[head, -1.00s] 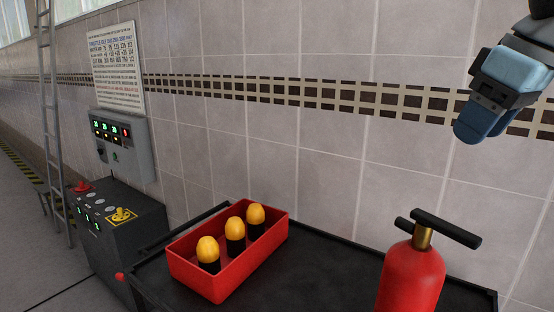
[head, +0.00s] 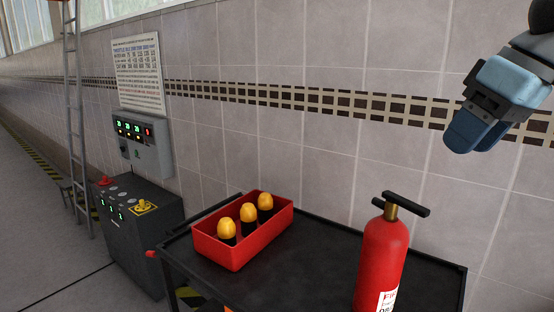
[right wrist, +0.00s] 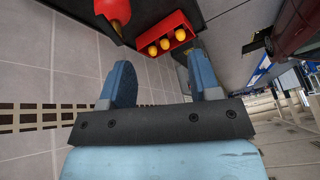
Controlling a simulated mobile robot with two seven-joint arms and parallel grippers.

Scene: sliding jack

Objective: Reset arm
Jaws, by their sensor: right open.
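My right gripper (head: 478,133) is raised at the upper right of the head view, in front of the tiled wall and above the cart. In the right wrist view its two blue fingers (right wrist: 160,85) stand apart with nothing between them, so it is open and empty. My left gripper is in neither view.
A black cart (head: 320,262) holds a red bin (head: 228,254) with three yellow-topped items (head: 248,216) and a red fire extinguisher (head: 384,262). A dark control console (head: 140,235), wall panel (head: 143,145) and ladder (head: 79,120) stand at left. Open floor (head: 35,230) lies far left.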

